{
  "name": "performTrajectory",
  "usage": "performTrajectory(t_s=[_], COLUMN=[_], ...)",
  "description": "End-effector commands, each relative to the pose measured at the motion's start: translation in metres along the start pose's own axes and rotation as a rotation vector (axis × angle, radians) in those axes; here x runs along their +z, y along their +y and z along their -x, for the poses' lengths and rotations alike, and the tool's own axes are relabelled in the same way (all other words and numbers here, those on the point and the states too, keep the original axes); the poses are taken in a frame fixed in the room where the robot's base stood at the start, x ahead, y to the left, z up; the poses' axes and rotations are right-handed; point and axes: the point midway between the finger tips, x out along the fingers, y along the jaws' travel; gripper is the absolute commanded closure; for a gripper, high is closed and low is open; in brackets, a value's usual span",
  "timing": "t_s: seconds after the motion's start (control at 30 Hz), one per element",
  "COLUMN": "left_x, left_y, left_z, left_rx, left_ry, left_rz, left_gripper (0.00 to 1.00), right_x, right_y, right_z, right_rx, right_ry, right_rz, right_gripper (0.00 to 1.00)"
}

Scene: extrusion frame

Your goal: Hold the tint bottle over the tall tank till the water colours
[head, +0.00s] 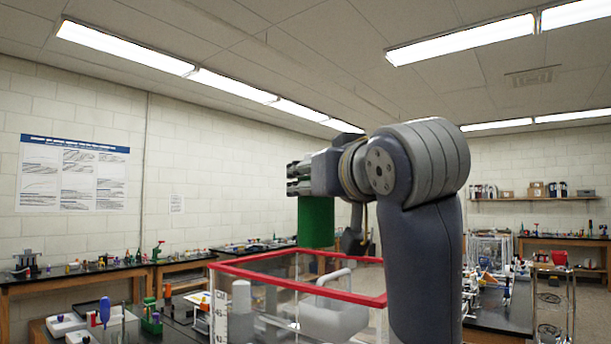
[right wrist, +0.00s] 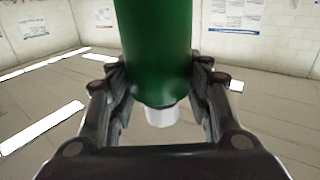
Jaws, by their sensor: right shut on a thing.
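My right gripper (head: 300,178) is shut on the green tint bottle (head: 316,222), which hangs below the fingers at the far edge of the tall tank. In the right wrist view the bottle (right wrist: 155,50) sits between both fingers (right wrist: 165,95), its white end (right wrist: 161,116) toward the ceiling lights. The tall tank (head: 240,268) is clear-walled with a red rim and a scale on its left side. I see no colour in its visible part; the water surface cannot be made out. Whether the bottle is inside the rim's outline is unclear. My left gripper is not in view.
A bench at lower left holds a green rack (head: 151,320) and small tools, close to the tank. A black-topped bench (head: 505,305) with clear apparatus stands to the right. Benches line the walls. The air above the tank's left side is clear.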

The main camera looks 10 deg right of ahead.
Motion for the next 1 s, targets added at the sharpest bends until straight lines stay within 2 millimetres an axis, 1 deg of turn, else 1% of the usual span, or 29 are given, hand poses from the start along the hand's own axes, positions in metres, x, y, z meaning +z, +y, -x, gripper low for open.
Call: performTrajectory(t_s=[0.1, 0.23, 0.67, 1.0], left_x=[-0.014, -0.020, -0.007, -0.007], left_y=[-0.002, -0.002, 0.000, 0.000], left_z=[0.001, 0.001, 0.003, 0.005], left_rx=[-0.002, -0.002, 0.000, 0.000], left_ry=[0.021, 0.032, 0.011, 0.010], left_rz=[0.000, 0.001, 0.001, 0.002], left_gripper=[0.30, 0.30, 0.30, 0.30], right_x=[0.001, 0.004, 0.011, 0.017], right_y=[0.011, 0.021, 0.057, 0.081], right_z=[-0.006, -0.014, -0.037, -0.054], right_rx=[0.002, 0.001, 0.002, 0.001], right_ry=[0.002, 0.002, 0.002, 0.002], right_rz=[-0.002, -0.001, -0.002, -0.001], right_gripper=[0.82, 0.82, 0.82, 0.82])
